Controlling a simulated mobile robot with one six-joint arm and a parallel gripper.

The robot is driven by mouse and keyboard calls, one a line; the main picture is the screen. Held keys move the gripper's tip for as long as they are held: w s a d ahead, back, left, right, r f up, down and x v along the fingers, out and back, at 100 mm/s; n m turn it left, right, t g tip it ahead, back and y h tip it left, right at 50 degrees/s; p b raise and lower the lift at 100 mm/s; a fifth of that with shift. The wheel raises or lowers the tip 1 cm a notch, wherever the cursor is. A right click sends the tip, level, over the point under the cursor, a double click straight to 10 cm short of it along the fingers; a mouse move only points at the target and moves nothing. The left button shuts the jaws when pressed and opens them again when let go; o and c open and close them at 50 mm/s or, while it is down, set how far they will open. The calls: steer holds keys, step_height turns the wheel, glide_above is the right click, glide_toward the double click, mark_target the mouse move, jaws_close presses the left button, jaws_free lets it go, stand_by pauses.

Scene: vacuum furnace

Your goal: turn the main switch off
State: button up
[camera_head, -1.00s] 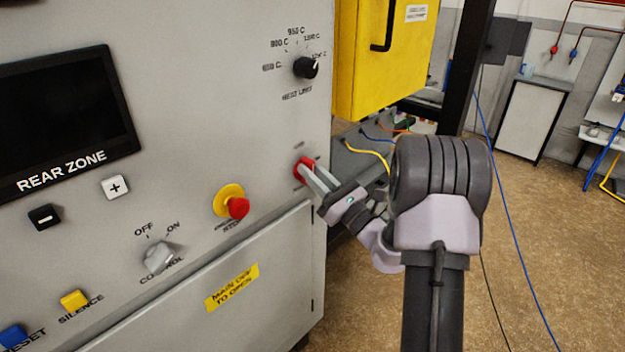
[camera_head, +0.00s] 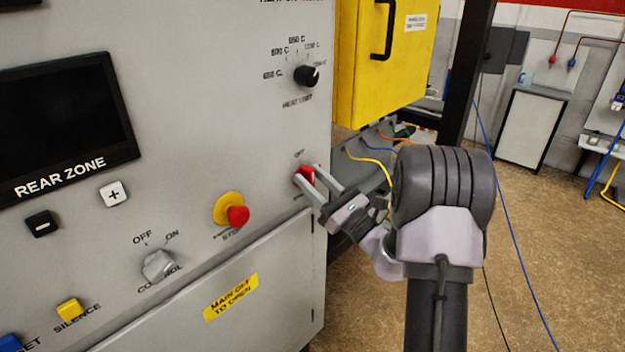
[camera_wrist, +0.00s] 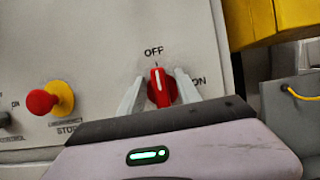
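The main switch is a red rotary knob (camera_head: 307,175) at the lower right of the grey panel. It also shows in the wrist view (camera_wrist: 161,88), where its white pointer line stands upright, towards the OFF label (camera_wrist: 153,51). The ON label (camera_wrist: 199,81) is to its right. My gripper (camera_head: 317,184) is in front of the knob with its two fingers spread, one on each side. In the wrist view a gap shows between the knob and each finger of my gripper (camera_wrist: 159,92). The knob's lower part is hidden behind the gripper body.
A red emergency stop button on a yellow base (camera_head: 237,215) sits left of the switch. The control knob (camera_head: 158,265) is further left and the heat limit knob (camera_head: 306,76) above. A yellow box (camera_head: 385,60) stands beside the panel. Open floor lies to the right.

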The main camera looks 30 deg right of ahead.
steer(key=b+v, duration=0.1)
steer(key=v, duration=1.6)
steer(key=shift+s, duration=0.2)
